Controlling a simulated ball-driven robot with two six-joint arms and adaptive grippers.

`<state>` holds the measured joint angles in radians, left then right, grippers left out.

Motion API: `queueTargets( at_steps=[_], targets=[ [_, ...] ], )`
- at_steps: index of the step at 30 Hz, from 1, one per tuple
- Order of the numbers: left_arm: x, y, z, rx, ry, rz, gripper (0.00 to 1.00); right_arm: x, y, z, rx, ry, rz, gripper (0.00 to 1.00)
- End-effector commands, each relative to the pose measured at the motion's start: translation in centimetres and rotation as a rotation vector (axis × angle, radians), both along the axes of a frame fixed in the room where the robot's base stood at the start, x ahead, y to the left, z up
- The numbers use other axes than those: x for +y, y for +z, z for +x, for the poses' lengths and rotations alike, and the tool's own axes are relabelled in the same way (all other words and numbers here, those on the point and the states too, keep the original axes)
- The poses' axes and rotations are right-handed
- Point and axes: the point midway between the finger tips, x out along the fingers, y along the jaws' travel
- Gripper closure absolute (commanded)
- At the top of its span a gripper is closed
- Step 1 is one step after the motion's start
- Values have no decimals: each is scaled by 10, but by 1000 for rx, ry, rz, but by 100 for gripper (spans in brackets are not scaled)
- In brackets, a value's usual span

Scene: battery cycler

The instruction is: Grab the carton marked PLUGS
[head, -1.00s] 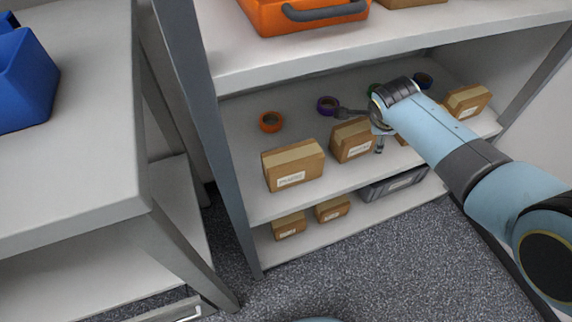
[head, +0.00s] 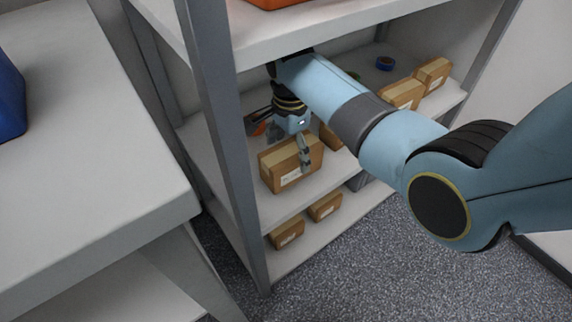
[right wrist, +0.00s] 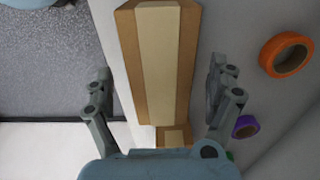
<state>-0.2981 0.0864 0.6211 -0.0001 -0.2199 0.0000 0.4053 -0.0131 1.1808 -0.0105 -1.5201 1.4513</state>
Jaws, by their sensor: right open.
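A brown carton (head: 280,178) with a pale tape strip and a white label stands at the front left of the middle shelf. Its label is too small to read surely. My right gripper (head: 287,142) is open at this carton, with one finger in front of its front face. In the right wrist view the carton (right wrist: 160,35) lies between the two spread fingers of the gripper (right wrist: 161,75), with a gap on each side. Other labelled cartons stand to the right on the same shelf, one (head: 400,94) and another (head: 433,74); one more is partly hidden behind my arm. My left gripper is not in view.
The upper shelf board (head: 330,30) lies just above my right arm, and a grey rack post (head: 222,150) stands left of the carton. An orange tape roll (right wrist: 286,54) and a purple one (right wrist: 245,127) lie behind it. Smaller cartons (head: 287,233) sit on the bottom shelf.

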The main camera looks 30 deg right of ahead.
Motion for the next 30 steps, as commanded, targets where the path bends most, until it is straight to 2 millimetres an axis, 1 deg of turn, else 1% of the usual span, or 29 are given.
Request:
queueTargets(
  at_steps=[1, 5, 6, 9, 11, 13, 18, 20, 30],
  targets=[
    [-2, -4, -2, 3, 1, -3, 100, 0, -7, 0, 1, -1, 0, 11],
    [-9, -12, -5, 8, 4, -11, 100, 0, -21, 0, 1, -1, -1, 11],
    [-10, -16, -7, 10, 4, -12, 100, 1, -28, 0, 2, -2, -1, 11],
    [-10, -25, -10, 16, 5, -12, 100, 1, -46, -1, 2, -2, -1, 11],
    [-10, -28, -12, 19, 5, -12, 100, 1, -53, -1, 2, -2, -1, 11],
    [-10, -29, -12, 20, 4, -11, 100, 1, -56, 0, -1, -2, -2, 11],
    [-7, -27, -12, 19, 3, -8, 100, 0, -54, 0, -3, -3, -2, 11],
    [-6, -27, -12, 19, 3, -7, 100, 0, -54, 0, -3, -3, -2, 17],
    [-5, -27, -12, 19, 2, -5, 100, 0, -54, 0, -2, -3, -2, 62]
  ],
)
